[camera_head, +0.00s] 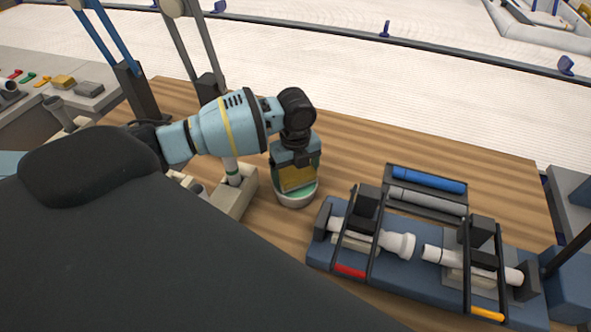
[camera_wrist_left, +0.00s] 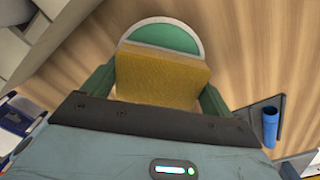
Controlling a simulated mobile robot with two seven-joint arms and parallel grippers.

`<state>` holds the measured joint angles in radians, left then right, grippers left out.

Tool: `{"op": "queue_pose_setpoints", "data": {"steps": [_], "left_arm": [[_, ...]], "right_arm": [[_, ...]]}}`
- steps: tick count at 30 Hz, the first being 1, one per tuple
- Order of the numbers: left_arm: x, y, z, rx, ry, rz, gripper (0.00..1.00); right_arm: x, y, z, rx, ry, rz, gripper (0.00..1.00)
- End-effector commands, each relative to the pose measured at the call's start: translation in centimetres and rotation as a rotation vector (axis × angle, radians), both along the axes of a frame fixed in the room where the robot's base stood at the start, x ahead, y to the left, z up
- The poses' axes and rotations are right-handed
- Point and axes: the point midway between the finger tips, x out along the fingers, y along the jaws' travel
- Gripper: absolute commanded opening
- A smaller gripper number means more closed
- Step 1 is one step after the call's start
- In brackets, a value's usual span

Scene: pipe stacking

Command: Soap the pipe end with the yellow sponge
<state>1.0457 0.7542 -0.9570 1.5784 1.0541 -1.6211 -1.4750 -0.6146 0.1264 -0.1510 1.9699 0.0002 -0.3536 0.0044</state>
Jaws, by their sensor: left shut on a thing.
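My left gripper (camera_head: 296,168) is shut on the yellow sponge (camera_head: 298,180) and points down over a round white dish (camera_head: 295,200) with green inside. In the left wrist view the sponge (camera_wrist_left: 160,76) sits between the two green fingers and covers part of the dish (camera_wrist_left: 162,24). Whether the sponge touches the green surface I cannot tell. A white pipe with a wide socket end (camera_head: 400,244) lies clamped in the blue fixture to the right. A second white pipe (camera_head: 434,253) lies in line with it, its plain end facing the socket across a gap.
The blue fixture (camera_head: 395,283) has black bars with red (camera_head: 350,271) and orange (camera_head: 487,314) handles. Behind it a dark tray holds a blue tube (camera_head: 428,180) and a grey tube (camera_head: 428,201). Upright posts stand left of the dish. Bare wood lies between dish and tray.

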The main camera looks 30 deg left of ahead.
Motion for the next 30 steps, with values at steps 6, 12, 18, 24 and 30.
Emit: {"op": "queue_pose_setpoints", "data": {"steps": [6,12,18,24,30], "left_arm": [[0.0,-0.01,-0.26,0.0,0.0,0.0,0.68],[0.0,-0.01,-0.47,0.0,0.0,0.0,0.68],[0.0,-0.01,-0.68,0.001,0.001,0.0,0.68],[0.0,-0.01,-0.63,0.0,0.0,0.0,0.68],[0.0,-0.01,-0.63,0.0,0.0,0.0,0.68]], "right_arm": [[-0.08,-0.01,-0.12,0.0,0.003,-0.001,0.34],[-0.13,0.05,-0.19,0.002,0.005,-0.003,0.34],[-0.17,0.2,-0.26,0.006,0.006,-0.007,0.34],[-0.14,0.27,-0.22,0.008,0.006,-0.009,0.34],[-0.1,0.26,-0.17,0.008,0.005,-0.008,0.34]]}}
